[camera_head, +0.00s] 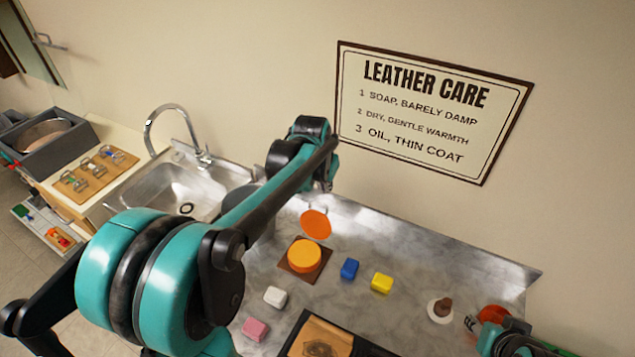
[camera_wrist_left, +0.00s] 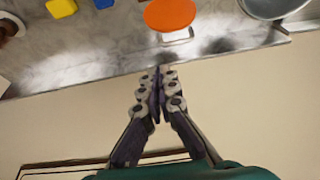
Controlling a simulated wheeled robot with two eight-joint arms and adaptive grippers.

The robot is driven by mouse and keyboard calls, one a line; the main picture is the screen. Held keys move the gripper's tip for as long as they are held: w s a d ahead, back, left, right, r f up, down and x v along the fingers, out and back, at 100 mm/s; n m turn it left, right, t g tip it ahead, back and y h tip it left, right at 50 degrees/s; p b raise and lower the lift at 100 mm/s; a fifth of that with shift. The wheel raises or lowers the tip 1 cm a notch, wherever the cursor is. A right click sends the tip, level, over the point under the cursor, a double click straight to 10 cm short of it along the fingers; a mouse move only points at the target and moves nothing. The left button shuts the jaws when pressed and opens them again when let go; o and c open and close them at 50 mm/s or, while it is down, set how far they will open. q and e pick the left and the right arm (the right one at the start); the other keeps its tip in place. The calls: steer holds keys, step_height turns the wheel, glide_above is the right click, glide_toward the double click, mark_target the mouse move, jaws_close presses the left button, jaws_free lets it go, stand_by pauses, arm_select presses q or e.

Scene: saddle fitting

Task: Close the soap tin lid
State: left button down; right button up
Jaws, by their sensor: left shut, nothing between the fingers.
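Blue (camera_head: 349,269), yellow (camera_head: 382,282), white (camera_head: 275,297) and pink (camera_head: 256,328) blocks lie around the tin. A white dish (camera_head: 436,313) with a brown lump is to the right. A sink (camera_head: 185,190) is at the left. The wall with a sign (camera_head: 430,112) stands behind.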

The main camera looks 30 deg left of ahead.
arm_select(q)
steer(key=w+a+g+p, duration=0.1)
steer(key=w+a+p, duration=0.3)
steer(key=w+a, duration=0.15)
step_height(320, 180, down, 10)
steer(key=shift+s+d+f, duration=0.15)
steer(key=shift+d+f, duration=0.05)
steer(key=shift+d, duration=0.1)
stand_by(0.4)
steer(key=shift+s, duration=0.1)
